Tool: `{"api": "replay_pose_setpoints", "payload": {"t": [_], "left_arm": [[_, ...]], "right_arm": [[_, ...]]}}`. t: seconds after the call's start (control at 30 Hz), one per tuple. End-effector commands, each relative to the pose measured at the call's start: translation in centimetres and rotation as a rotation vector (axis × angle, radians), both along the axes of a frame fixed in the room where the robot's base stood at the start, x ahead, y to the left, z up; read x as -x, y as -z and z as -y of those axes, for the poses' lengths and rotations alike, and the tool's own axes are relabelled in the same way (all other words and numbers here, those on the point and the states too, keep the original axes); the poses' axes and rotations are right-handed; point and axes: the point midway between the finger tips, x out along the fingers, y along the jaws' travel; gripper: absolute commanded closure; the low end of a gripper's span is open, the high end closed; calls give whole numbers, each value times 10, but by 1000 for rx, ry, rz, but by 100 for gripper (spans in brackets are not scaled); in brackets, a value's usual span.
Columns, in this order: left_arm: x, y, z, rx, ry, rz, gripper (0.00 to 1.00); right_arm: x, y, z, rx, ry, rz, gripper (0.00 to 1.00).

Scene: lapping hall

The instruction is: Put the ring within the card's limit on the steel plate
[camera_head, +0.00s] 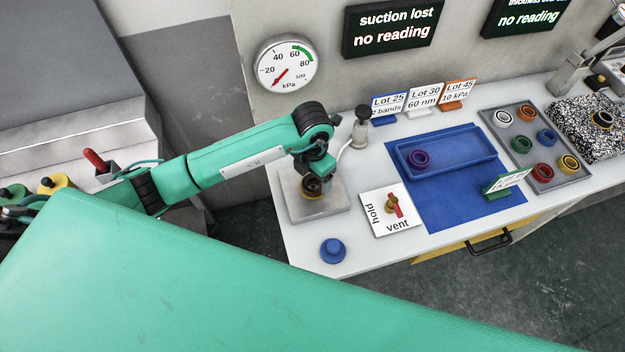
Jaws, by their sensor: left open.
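My left gripper (318,178) hangs point-down over the steel plate (300,207) at the left end of the bench. It is open. Under it on the plate is a dark round piece with an orange-yellow base (314,192), partly hidden by the gripper; I cannot tell whether they touch. Three cards stand behind: blue Lot 25 (388,104), white Lot 30 "60 nm" (423,99) and orange Lot 45 "10 kPa" (458,93). A small green card (504,183) stands on the blue mat. My right gripper is out of view.
A hold/vent valve (391,212) with a red handle is right of the plate. A blue knob-like piece (333,250) stands near the front edge. A grey tray (528,128) holds several coloured rings. A gauge (287,64) and a "suction lost" display (394,25) are behind.

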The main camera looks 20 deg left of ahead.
Motion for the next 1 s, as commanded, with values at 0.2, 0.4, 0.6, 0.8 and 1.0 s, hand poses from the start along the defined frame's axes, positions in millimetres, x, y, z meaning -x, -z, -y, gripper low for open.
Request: {"api": "replay_pose_setpoints", "payload": {"t": [0.2, 0.4, 0.6, 0.8, 1.0], "left_arm": [[-2, -48, 0, 2, 2, 7, 23], [-1, -80, 0, 1, 0, 4, 23], [0, -93, 0, 0, -1, 1, 23], [0, -93, 0, 0, -1, 0, 23], [0, -93, 0, 0, -1, 0, 23]], "right_arm": [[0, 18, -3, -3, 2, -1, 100], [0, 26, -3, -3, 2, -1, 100], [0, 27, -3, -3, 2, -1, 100], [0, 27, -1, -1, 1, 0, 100], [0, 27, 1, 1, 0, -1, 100]]}}
